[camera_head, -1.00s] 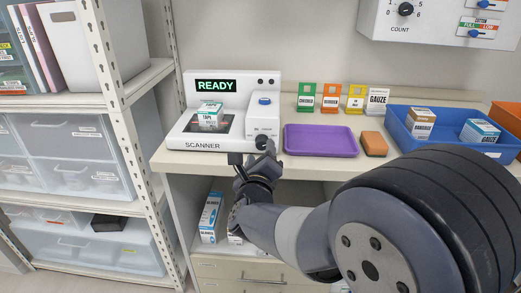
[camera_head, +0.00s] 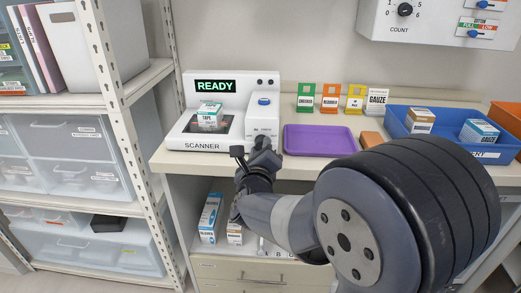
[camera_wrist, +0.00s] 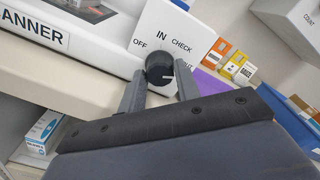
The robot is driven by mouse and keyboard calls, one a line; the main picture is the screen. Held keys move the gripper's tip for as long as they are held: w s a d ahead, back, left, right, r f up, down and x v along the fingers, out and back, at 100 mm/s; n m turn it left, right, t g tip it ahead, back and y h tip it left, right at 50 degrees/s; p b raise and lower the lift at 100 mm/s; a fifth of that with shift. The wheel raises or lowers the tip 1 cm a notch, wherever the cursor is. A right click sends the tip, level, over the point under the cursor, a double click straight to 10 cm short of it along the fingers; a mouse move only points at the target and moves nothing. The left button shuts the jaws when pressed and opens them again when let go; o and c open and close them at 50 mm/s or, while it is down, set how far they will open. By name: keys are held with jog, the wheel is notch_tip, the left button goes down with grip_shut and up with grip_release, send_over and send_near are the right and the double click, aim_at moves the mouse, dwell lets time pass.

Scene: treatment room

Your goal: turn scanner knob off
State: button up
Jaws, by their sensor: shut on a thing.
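The scanner (camera_head: 217,120) is a white unit on the counter with a green READY display (camera_head: 215,86). Its black round knob (camera_wrist: 160,68) is on the front face, with labels OFF, IN, CHECK and a partly hidden OUT around it. The knob's white mark points to the right in the wrist view, away from OFF. My gripper (camera_wrist: 161,82) is shut on the knob, one finger on each side.
A tape box (camera_head: 209,114) lies on the scanner bed. A purple tray (camera_head: 319,141), an orange block (camera_head: 371,138) and a blue bin (camera_head: 441,141) stand to the right on the counter. A shelf rack (camera_head: 125,120) stands close on the left. Boxes (camera_head: 210,217) sit below the counter.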

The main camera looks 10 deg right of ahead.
jog(key=shift+c, duration=0.9)
